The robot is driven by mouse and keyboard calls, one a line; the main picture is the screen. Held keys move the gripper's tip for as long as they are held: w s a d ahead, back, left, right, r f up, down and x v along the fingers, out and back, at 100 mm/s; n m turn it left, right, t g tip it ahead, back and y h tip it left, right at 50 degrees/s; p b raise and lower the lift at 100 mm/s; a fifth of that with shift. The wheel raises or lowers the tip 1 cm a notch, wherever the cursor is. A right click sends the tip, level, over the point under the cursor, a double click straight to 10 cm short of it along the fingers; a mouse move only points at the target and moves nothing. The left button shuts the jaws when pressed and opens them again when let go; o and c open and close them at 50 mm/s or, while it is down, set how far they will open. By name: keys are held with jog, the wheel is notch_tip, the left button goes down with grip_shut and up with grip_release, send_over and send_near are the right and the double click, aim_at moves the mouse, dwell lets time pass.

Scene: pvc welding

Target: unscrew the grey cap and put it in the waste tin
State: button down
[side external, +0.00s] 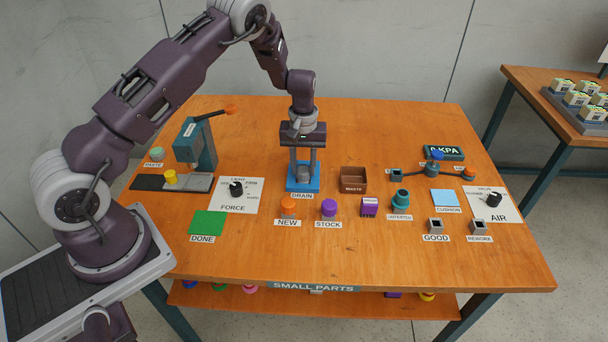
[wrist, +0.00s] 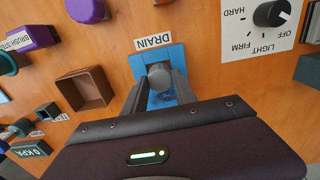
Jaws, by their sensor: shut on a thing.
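The grey cap (side external: 303,174) sits at the blue drain stand (side external: 303,188), behind the DRAIN label. My gripper (side external: 303,172) points down over the stand, with its two fingers on either side of the cap and shut on it. In the wrist view the cap (wrist: 160,75) shows between the fingertips, with the blue stand (wrist: 172,58) around it. Whatever is under the cap is hidden. The waste tin (side external: 353,179) is a brown open square box just right of the stand. In the wrist view the tin (wrist: 84,89) looks empty.
An orange piece (side external: 288,207) and a purple piece (side external: 329,207) stand in front of the drain. A teal press (side external: 196,146) and the force dial (side external: 236,189) are to the left. A valve with a blue knob (side external: 437,156) is to the right.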

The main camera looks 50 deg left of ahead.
jog(key=shift+r, duration=0.75)
jog(key=shift+r, duration=0.85)
dwell(1.0)
jog(key=w+d+r, duration=0.5)
jog(key=w+d, duration=0.4)
jog(key=d, duration=0.1)
jog(key=shift+w+a+f, duration=0.1)
jog(key=shift+f, duration=1.2)
jog(key=shift+w+f, duration=0.1)
jog(key=shift+f, duration=1.15)
